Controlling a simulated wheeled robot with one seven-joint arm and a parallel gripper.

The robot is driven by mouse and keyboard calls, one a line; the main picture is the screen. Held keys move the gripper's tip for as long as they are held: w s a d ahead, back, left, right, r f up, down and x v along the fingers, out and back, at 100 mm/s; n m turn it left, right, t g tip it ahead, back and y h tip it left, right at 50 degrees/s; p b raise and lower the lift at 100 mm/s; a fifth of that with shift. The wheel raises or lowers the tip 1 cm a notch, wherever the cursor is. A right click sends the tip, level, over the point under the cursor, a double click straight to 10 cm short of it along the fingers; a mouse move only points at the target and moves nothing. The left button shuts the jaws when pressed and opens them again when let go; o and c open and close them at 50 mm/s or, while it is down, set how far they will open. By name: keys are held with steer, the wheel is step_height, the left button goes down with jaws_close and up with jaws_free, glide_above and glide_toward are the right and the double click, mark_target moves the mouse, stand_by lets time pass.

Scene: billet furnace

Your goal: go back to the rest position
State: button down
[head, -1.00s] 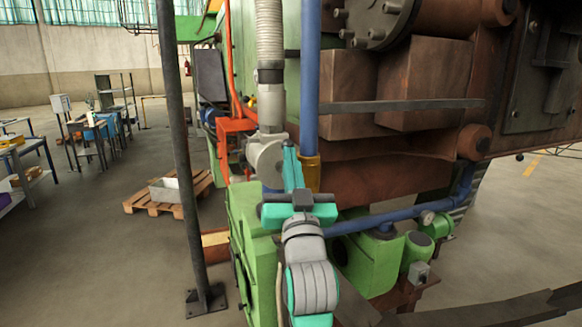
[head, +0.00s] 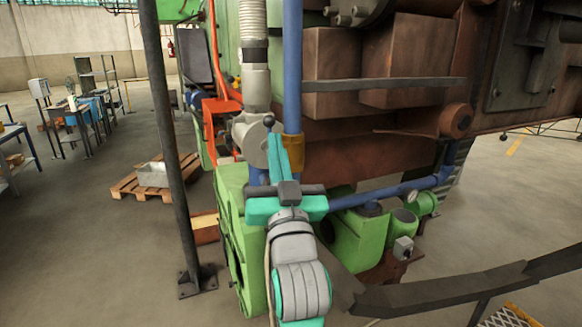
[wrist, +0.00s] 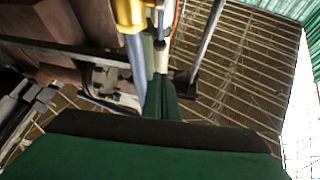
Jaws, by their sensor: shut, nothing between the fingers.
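My gripper (head: 277,140) is in the middle of the head view, teal, at the end of my arm. Its fingers are together, with nothing visible between them, and they point away from me at the furnace machinery. A small dark round knob (head: 269,120) shows right by the fingertips; I cannot tell whether they touch. Behind the fingers are a grey valve-like body and a blue vertical pipe (head: 292,70). In the wrist view, the dark green gripper body fills the bottom and its finger (wrist: 161,100) reaches up toward pipes.
The green machine base (head: 240,230) and furnace stand close ahead. A dark post (head: 172,150) stands to the left, with a pallet (head: 130,187) beyond. A dark curved rail (head: 440,292) crosses the lower right.

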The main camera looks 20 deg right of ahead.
steer(key=s+f, duration=0.1)
steer(key=s, duration=0.5)
steer(key=s+a+f+g, duration=0.1)
steer(key=s+a+f, duration=0.15)
steer(key=f, duration=1.05)
steer(key=s+a+f+g+y, duration=0.15)
steer(key=a+f, duration=0.25)
steer(key=f, duration=0.8)
steer(key=s+a+f+g, duration=0.2)
steer(key=a+f, duration=0.1)
steer(key=f, duration=1)
steer(key=s+a+f+n+g+y, duration=0.1)
steer(key=s+a+f, duration=0.1)
steer(key=s+f, duration=0.4)
steer(key=s+a+f+g, duration=0.1)
steer(key=s+a+f, duration=0.2)
steer(key=s+f, duration=0.25)
steer(key=s+a+f+n+g+y, duration=0.1)
steer(key=s+f, duration=0.1)
steer(key=s, duration=0.6)
steer(key=s+a+f+n, duration=0.1)
steer(key=s+a+f, duration=0.1)
steer(key=s, duration=0.7)
steer(key=shift+s+f+g+y, duration=0.25)
steer(key=shift+g+y, duration=0.1)
